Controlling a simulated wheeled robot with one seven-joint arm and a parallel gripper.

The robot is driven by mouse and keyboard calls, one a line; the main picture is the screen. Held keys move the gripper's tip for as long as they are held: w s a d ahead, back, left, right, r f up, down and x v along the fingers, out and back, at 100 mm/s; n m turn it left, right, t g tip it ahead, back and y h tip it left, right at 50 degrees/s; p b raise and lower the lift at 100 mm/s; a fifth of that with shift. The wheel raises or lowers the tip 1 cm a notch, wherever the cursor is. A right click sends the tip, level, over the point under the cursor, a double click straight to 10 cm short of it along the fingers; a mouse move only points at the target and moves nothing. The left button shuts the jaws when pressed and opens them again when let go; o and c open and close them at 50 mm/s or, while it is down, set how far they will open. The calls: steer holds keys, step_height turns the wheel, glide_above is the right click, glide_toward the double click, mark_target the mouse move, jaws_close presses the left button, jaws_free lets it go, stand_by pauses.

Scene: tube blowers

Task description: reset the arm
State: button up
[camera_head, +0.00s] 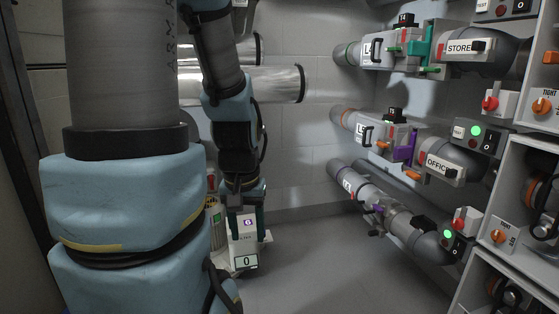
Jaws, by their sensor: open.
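I cannot tell whether the fingers touch the box. The part of the scene behind my arm links is hidden.
On the right wall, tube lines labelled STORE (460,46) and OFFICE (440,166) run above a third, lower tube (362,188). A shelf rack (520,180) with orange knobs stands at the right edge. Silver pipes (275,84) stick out behind my arm. The middle floor (330,265) is clear.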

step_height(320, 180, up, 33)
steer(key=p, duration=3.1)
steer(key=shift+f, duration=0.15)
